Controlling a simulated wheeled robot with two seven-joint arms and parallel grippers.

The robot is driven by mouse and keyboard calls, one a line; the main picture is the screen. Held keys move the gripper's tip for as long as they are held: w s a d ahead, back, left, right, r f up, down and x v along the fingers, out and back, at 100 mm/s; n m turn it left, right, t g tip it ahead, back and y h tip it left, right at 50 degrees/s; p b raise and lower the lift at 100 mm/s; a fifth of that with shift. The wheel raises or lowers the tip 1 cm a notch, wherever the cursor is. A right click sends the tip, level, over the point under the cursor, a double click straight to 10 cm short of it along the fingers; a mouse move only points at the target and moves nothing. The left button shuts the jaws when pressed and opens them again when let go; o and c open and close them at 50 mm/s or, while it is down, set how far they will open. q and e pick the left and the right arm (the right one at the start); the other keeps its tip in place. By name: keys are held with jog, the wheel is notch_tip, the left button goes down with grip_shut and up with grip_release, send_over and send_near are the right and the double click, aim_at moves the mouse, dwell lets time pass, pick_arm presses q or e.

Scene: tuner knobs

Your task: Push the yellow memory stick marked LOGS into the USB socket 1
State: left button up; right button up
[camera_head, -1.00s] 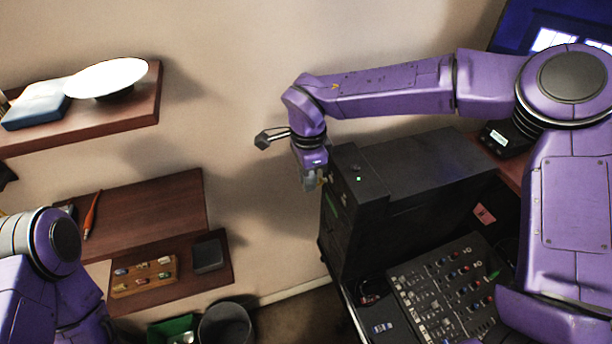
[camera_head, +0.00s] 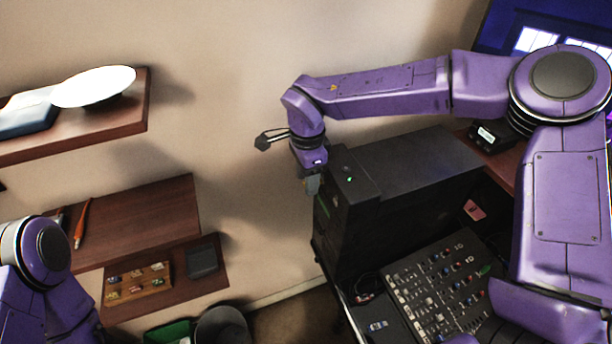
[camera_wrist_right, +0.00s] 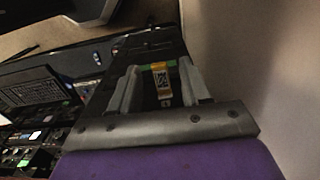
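The yellow memory stick (camera_wrist_right: 161,75), with a dark and white patterned label, lies between the fingers of my right gripper (camera_wrist_right: 160,82) in the right wrist view. Gaps show between stick and fingers, so the gripper looks open around it. The marking LOGS is not readable. In the head view my right gripper (camera_head: 312,186) points down at the left side of the black computer tower (camera_head: 335,215) and hides the stick. The USB socket 1 cannot be made out, nor whether the stick is in it. My left arm is at the lower left; its gripper is out of view.
A mixer panel (camera_head: 440,285) with several knobs is right of the tower's foot. A small loose stick (camera_head: 378,325) lies near it. Wall shelves on the left hold a wooden block (camera_head: 138,284) with several small sticks and a black box (camera_head: 202,261). Bare wall lies between.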

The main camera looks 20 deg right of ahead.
jog(key=shift+r, duration=0.1)
notch_tip(320, 180, up, 10)
jog(key=b, duration=0.2)
jog(key=shift+r+b, duration=0.15)
jog(key=shift+b, duration=0.15)
jog(key=f+p, duration=0.1)
jog(key=f, duration=0.4)
jog(key=f+p, duration=0.1)
jog(key=f, duration=0.4)
jog(key=shift+a+f, duration=0.2)
jog(key=shift+f, duration=0.2)
jog(key=shift+a+r, duration=0.15)
jog(key=shift+a, duration=0.4)
